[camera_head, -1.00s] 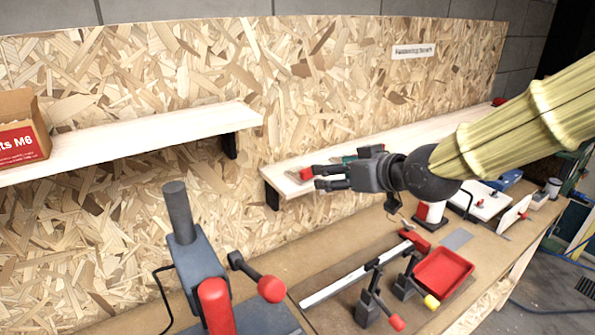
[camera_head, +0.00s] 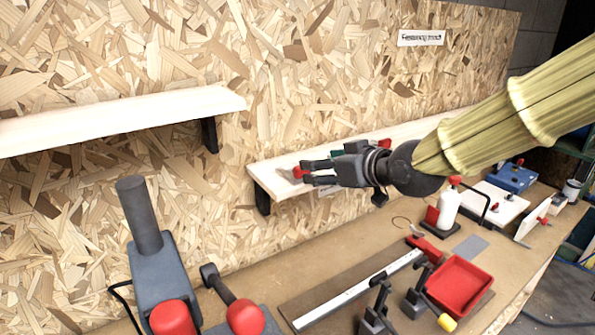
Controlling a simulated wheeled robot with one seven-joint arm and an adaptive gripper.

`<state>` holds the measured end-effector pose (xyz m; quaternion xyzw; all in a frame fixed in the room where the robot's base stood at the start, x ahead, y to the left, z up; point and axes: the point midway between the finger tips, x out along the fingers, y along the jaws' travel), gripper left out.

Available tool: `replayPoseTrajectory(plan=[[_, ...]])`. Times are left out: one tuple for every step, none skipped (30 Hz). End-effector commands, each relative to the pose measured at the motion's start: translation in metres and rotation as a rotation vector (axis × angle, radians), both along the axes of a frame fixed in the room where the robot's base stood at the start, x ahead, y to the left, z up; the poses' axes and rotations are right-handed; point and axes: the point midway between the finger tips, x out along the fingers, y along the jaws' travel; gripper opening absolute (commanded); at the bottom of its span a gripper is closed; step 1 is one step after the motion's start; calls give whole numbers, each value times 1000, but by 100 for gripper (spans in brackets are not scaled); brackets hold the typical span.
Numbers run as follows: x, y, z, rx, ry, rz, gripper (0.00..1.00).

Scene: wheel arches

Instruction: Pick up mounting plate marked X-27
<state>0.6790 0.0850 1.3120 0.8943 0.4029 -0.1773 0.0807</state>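I cannot make out the marking X-27 on anything in view. My gripper (camera_head: 305,172) reaches in from the right, over the left end of the right-hand shelf (camera_head: 270,181). Its two dark fingers point left and look parted. A small red thing (camera_head: 297,172) with a grey-brown part shows at the fingertips. I cannot tell whether it lies between the fingers or just beyond them. A flat grey plate (camera_head: 471,246) lies on the workbench at the right, with no readable mark. Part of the right-hand shelf is hidden behind my gripper.
Another shelf (camera_head: 110,122) is on the chipboard wall at the left. The workbench (camera_head: 300,270) below holds a red tray (camera_head: 460,284), toggle clamps (camera_head: 377,310), a white bottle (camera_head: 447,208) and a blue box (camera_head: 512,177). A tall grey tool post (camera_head: 150,255) stands front left.

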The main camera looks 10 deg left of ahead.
Motion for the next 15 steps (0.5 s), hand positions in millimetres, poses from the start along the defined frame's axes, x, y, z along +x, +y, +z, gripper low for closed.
replayPoseTrajectory(plan=[[5, 5, -1, -1, 1, 0, 64], [7, 7, -2, -1, 1, 0, 64], [9, 10, -4, -1, 1, 0, 64], [11, 12, -5, -1, 1, 0, 64], [12, 13, -6, -1, 1, 0, 64], [14, 15, -7, 0, 0, -1, 64], [15, 16, -8, 0, 0, -1, 64], [16, 16, -9, 0, 0, -2, 64], [16, 17, -9, 1, 1, -3, 64], [17, 17, -9, 1, 1, -3, 64], [17, 18, -10, 1, 1, -3, 64], [18, 19, -10, 1, 1, -3, 64], [19, 20, -10, -1, 0, -3, 64], [20, 22, -10, -1, 0, -3, 64], [22, 25, -11, -1, 0, -3, 64]])
